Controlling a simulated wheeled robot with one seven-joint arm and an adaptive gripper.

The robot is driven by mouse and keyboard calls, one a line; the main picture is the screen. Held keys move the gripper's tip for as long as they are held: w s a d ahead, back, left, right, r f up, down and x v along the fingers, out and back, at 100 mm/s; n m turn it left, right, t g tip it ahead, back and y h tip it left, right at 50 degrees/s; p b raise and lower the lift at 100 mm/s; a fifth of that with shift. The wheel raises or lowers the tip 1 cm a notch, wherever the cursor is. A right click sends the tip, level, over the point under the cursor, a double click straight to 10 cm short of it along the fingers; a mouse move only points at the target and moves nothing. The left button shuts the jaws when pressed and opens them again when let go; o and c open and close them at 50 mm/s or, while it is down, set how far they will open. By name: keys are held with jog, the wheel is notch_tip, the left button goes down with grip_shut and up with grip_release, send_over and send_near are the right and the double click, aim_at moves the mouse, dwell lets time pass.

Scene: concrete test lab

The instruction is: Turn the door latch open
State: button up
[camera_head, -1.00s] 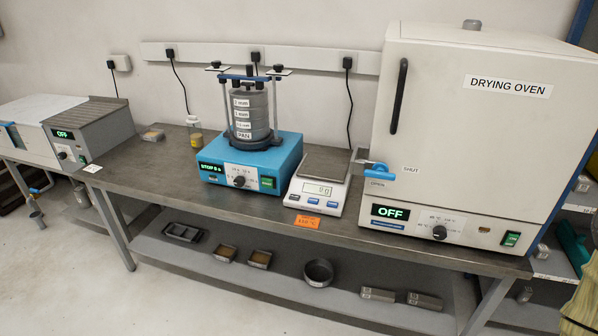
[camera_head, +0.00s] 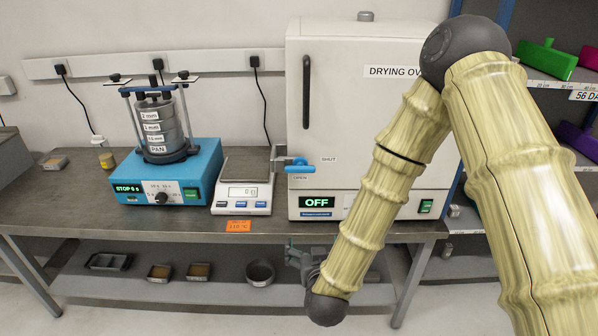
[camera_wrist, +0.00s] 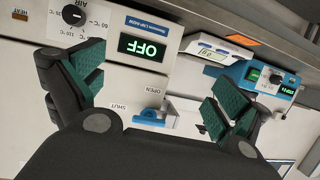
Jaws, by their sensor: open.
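The blue door latch (camera_head: 297,163) is at the lower left edge of the white drying oven's door (camera_head: 345,110). A SHUT label is to its right and an OPEN label below it. The wrist view is upside down; there the latch (camera_wrist: 150,117) shows beyond the gap between my fingers, near both labels. My gripper (camera_wrist: 152,85) is open and empty, its green pads apart, with no contact visible. In the head view my gripper (camera_head: 304,258) is small, low in front of the bench edge, partly hidden by my arm. The oven display (camera_head: 317,203) reads OFF.
A balance (camera_head: 243,185) stands close left of the latch, and a blue sieve shaker (camera_head: 170,175) farther left. The bench edge (camera_head: 200,234) runs above a lower shelf with trays and a ring. Shelving (camera_head: 560,85) stands right of the oven.

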aim_at(300, 171)
jog(key=w+a+r+t+h, duration=0.1)
jog(key=w+a+r+t, duration=0.1)
jog(key=r, duration=0.5)
jog(key=w+a+r+t, duration=0.2)
jog(key=r, duration=0.4)
jog(key=shift+m, duration=0.4)
jog(key=w+p, duration=0.1)
jog(key=w, duration=0.2)
jog(key=w+p, duration=0.1)
jog(key=w, duration=0.3)
jog(key=w+p, duration=0.1)
jog(key=w, duration=0.2)
jog(key=shift+w+d+r, duration=0.15)
jog(key=shift+d+r, duration=0.1)
jog(key=shift+c, duration=0.4)
jog(key=c, duration=0.9)
